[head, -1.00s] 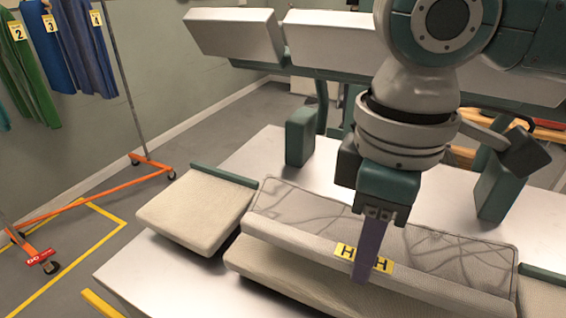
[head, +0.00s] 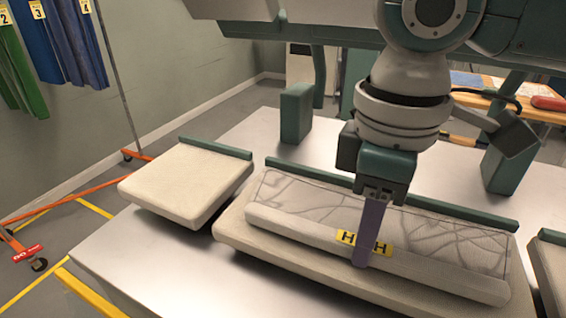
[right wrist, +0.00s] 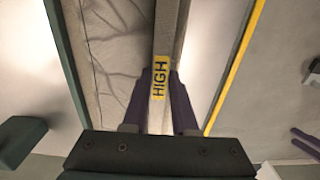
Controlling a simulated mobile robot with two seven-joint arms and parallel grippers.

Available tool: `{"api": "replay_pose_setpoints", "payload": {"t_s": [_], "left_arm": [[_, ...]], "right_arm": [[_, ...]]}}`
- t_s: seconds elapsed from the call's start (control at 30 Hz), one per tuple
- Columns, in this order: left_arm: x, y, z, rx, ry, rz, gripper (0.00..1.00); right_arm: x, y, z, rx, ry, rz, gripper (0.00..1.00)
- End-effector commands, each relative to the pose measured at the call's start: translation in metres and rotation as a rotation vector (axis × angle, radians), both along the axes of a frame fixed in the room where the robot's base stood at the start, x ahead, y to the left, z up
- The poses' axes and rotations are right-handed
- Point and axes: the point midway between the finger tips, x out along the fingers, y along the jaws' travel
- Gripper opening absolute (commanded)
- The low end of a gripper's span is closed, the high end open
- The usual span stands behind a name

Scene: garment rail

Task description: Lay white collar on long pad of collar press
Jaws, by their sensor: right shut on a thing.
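The white collar (head: 290,195) has grey branching lines, a pale rolled front edge and a yellow HIGH label. It lies along the long pad (head: 240,240) of the collar press, appearing to rest on it; any small gap is hidden. My right gripper (head: 364,255) points down, shut on the collar's rolled edge at the label. In the right wrist view, its purple fingers (right wrist: 161,85) stand on both sides of the collar's edge (right wrist: 167,30). Two purple bars (right wrist: 305,142) at that view's right edge look like my left gripper's fingers, too small to judge.
A shorter pad (head: 190,180) lies left of the long pad, another (head: 552,265) at the right edge. Green posts (head: 295,113) stand behind, with the pale press heads (head: 285,30) overhead. A garment rail (head: 70,195) stands left. The metal table front-left (head: 150,260) is clear.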

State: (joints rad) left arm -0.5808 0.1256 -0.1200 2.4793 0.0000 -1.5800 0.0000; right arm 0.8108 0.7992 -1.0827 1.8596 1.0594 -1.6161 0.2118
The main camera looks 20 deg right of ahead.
Motion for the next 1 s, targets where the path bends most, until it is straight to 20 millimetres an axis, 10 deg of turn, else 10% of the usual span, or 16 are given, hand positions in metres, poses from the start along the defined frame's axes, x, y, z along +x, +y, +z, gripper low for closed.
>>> {"api": "replay_pose_setpoints", "payload": {"t_s": [0.83, 0.87, 1.0], "left_arm": [[0.0006, -0.0025, 0.001, -0.01, -0.002, 0.006, 0.5], [0.0006, -0.0024, 0.001, -0.009, -0.002, 0.006, 0.5], [0.0006, -0.0013, 0.0008, -0.006, -0.002, 0.003, 0.5]], "right_arm": [[0.0001, 0.0002, -0.0075, 0.001, -0.001, 0.0, 0.0], [0.0002, 0.0002, -0.0077, 0.0, -0.001, 0.0, 0.27], [0.0002, 0.0002, -0.0075, 0.0, -0.001, 0.0, 0.43]]}}
